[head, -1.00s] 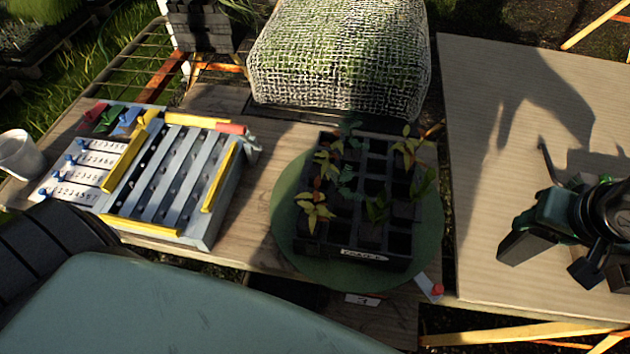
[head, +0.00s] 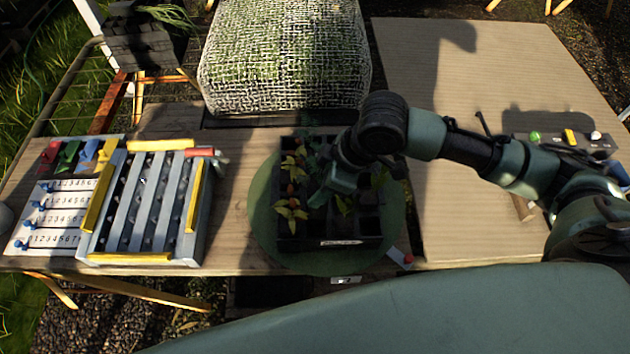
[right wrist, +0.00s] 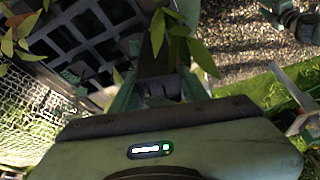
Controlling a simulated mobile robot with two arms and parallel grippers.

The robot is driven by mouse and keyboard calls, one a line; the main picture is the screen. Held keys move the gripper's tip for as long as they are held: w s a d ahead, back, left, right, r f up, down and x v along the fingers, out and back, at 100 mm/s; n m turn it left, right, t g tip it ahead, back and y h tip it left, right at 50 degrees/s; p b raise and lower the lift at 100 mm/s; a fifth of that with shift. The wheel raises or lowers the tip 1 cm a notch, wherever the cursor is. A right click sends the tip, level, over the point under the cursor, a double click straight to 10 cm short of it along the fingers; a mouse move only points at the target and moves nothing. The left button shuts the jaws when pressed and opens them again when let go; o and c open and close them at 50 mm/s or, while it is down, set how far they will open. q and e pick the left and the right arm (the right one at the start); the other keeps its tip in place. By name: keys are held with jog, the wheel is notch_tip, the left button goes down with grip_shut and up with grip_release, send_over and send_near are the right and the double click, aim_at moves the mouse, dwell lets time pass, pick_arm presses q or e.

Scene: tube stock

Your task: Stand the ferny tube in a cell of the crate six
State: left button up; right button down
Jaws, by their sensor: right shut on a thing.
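The black crate (head: 287,243) stands on a round green mat and has square cells, several with leafy tubes. A bluish-green ferny plant (head: 309,134) shows at its back left. My left gripper is out of view.
A grey slotted rack (head: 150,200) with yellow bars and a numbered panel (head: 62,210) stand at the left. A mesh-covered mound (head: 285,60) is behind the crate. The board (head: 470,75) at the right is largely clear, with small coloured items (head: 570,137) beyond my right arm.

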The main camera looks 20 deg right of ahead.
jog(key=shift+s+a+n+g+p, duration=0.45)
jog(key=shift+s+n+p, duration=0.1)
jog(key=shift+n, duration=0.55)
jog(key=shift+s+a+f+n, duration=0.2)
jog(key=shift+f+n, duration=0.05)
jog(key=shift+n, duration=0.15)
jog(key=shift+f+b, duration=0.4)
jog(key=shift+f, duration=0.1)
jog(key=shift+f+b, duration=0.75)
jog(key=shift+b, duration=0.3)
pick_arm(q)
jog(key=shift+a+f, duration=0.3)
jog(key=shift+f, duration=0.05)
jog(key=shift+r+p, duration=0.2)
jog(key=shift+p, duration=0.1)
pick_arm(e)
jog(key=shift+f, duration=0.25)
pick_arm(q)
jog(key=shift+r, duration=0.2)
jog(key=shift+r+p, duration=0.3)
jog(key=shift+p, duration=0.2)
